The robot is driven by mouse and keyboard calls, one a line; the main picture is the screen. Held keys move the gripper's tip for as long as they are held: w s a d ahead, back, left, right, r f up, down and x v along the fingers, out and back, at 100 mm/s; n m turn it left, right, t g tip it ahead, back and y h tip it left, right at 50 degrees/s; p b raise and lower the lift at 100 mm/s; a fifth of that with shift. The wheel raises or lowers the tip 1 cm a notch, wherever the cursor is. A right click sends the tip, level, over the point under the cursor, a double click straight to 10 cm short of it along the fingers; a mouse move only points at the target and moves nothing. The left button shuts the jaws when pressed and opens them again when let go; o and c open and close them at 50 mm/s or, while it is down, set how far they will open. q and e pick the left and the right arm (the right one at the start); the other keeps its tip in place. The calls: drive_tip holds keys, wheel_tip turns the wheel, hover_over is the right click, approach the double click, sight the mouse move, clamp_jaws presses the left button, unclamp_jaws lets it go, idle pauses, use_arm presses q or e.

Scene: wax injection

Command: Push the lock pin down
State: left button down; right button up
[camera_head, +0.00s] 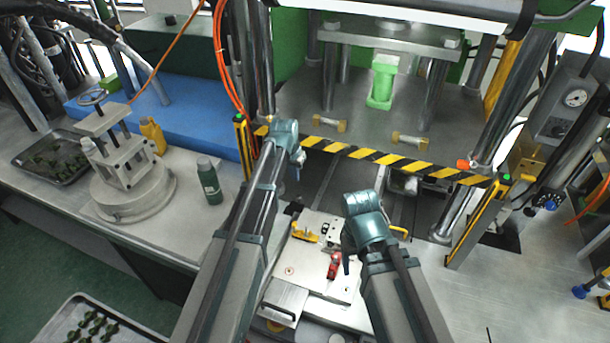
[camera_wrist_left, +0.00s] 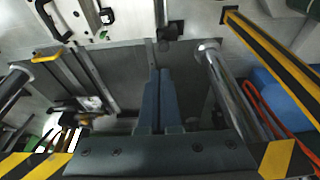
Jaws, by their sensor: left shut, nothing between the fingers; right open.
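A white fixture plate (camera_head: 312,285) lies on the bench at front centre. It carries a yellow piece (camera_head: 305,234), a small block with dark holes (camera_head: 328,231) and a red-handled part (camera_head: 334,266). I cannot tell for sure which part is the lock pin. My left gripper (camera_head: 298,172) is beyond the plate, near the striped press bar, apart from these parts. In the left wrist view, its blue fingers (camera_wrist_left: 160,72) are shut and empty, and the plate (camera_wrist_left: 88,18) shows at the top left. My right gripper (camera_head: 346,264) is open beside the red-handled part, its fingertips partly hidden.
A yellow-and-black striped bar (camera_head: 400,163) crosses the press front, with steel columns at both sides. A green bottle (camera_head: 209,180) and a round grey stand (camera_head: 128,192) are on the left bench. A tray of green parts (camera_head: 88,325) is at lower left.

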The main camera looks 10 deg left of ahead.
use_arm(q)
drive_tip(key=shift+w+a+r, duration=0.15)
drive_tip(key=shift+w, duration=0.3)
drive_tip(key=shift+w+a+r, duration=0.1)
drive_tip(key=shift+w+r, duration=0.05)
drive_tip(key=shift+w, duration=0.25)
use_arm(e)
drive_tip(key=shift+w+r, duration=0.2)
drive_tip(key=shift+w, duration=0.1)
use_arm(q)
drive_tip(key=b, duration=1.2)
approach(299, 196)
drive_tip(key=x, duration=0.5)
drive_tip(key=shift+w, duration=0.3)
drive_tip(key=shift+f+b, duration=0.75)
drive_tip(key=shift+b, duration=0.05)
use_arm(e)
drive_tip(key=shift+f, duration=6.85)
